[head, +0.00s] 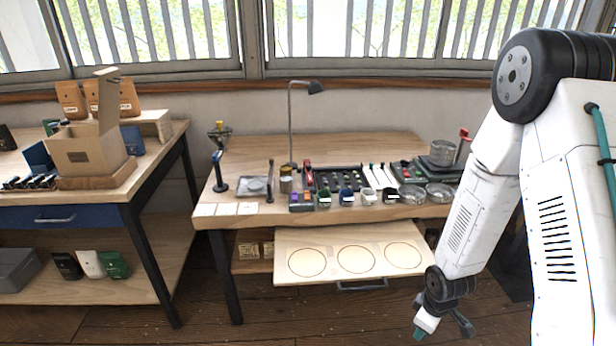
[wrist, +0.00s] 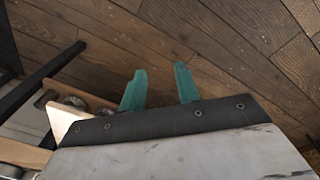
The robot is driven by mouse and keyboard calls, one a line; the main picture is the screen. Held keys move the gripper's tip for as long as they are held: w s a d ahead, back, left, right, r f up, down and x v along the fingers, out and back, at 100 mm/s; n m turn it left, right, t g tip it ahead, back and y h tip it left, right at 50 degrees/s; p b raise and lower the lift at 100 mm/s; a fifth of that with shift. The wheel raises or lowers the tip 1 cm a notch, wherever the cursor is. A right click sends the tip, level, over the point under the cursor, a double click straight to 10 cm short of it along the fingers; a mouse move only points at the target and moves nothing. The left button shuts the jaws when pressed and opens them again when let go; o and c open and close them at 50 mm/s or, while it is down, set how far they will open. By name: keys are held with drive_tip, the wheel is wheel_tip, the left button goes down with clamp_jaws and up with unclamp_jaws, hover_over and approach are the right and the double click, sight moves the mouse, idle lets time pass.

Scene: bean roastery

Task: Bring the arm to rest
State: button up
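My arm hangs down at the right of the head view. My gripper (head: 440,334) is low, in front of the table's right end and above the wooden floor. In the wrist view my gripper (wrist: 160,84) shows two green fingertips standing apart, with only floor between them. It is open and empty, and it touches nothing that I can see.
A wooden table (head: 240,160) with small jars and tools stands ahead. Its pulled-out board (head: 290,277) with three circles juts forward, left of my gripper. A second table (head: 150,185) with a cardboard box (head: 85,150) stands at left. The floor (wrist: 235,30) below is clear.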

drive_tip(key=s+a+r+m, duration=0.1)
drive_tip(key=s+r+m, duration=0.2)
drive_tip(key=s+r, duration=0.4)
drive_tip(key=s+a+r+m, duration=0.1)
drive_tip(key=s+r+m, duration=0.2)
drive_tip(key=r, duration=1.7)
drive_tip(key=s+a+r+m, duration=0.1)
drive_tip(key=s+r+m, duration=0.2)
drive_tip(key=s+r, duration=0.7)
wheel_tip(320, 180, up, 4)
drive_tip(key=shift+s+a+f, duration=0.1)
drive_tip(key=shift+s+a, duration=0.05)
drive_tip(key=shift+s, duration=0.15)
